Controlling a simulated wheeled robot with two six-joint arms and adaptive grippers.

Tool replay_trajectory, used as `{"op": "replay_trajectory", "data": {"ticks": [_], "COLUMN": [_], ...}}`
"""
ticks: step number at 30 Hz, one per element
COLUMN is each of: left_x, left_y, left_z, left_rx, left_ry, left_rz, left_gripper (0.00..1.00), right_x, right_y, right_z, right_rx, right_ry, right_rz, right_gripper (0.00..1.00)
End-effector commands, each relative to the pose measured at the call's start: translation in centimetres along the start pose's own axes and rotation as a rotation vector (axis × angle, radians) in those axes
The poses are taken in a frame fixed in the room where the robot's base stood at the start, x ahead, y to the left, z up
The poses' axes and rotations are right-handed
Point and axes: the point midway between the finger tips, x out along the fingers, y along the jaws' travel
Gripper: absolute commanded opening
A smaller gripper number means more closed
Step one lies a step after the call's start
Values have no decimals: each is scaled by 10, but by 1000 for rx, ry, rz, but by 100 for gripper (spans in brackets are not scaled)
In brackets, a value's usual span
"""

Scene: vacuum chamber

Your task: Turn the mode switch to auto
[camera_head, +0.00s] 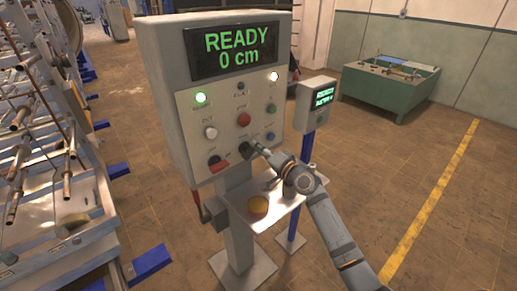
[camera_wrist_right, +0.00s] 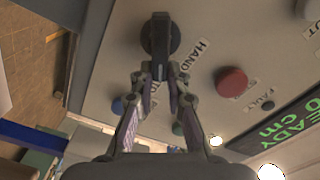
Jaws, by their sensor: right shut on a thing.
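The black mode switch (camera_head: 245,150) is a rotary knob low on the front of the grey control box (camera_head: 178,120). In the right wrist view the knob (camera_wrist_right: 157,28) has a raised handle bar that reaches down between my fingertips. My right gripper (camera_head: 256,149) is at the knob. In the wrist view its two fingers (camera_wrist_right: 160,76) are shut on the handle bar. The label HAND shows to the right of the knob. Another label below the knob is partly hidden by the fingers. My left gripper is not in view.
A red button (camera_head: 243,119) and a blue button (camera_head: 270,136) sit close by on the panel. The display (camera_head: 232,45) reads READY, 0 cm. A smaller display box (camera_head: 308,98) stands to the right.

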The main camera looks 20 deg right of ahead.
Motion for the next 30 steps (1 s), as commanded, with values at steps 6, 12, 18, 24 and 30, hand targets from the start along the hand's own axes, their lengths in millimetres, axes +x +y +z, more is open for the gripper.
{"op": "replay_trajectory", "data": {"ticks": [6, 12, 18, 24, 30], "left_x": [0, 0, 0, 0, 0], "left_y": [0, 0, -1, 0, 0], "left_z": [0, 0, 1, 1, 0], "left_rx": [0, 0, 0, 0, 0], "left_ry": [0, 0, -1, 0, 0], "left_rz": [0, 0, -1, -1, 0], "left_gripper": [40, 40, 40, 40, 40], "right_x": [0, 0, -1, -31, -83], "right_y": [1, 0, 0, 2, 3], "right_z": [0, 0, 0, 1, 1], "right_rx": [1, 0, -1, -5, -9], "right_ry": [-1, -1, -1, -4, -6], "right_rz": [1, 1, 1, 4, 7], "right_gripper": [24, 38, 38, 38, 38]}}
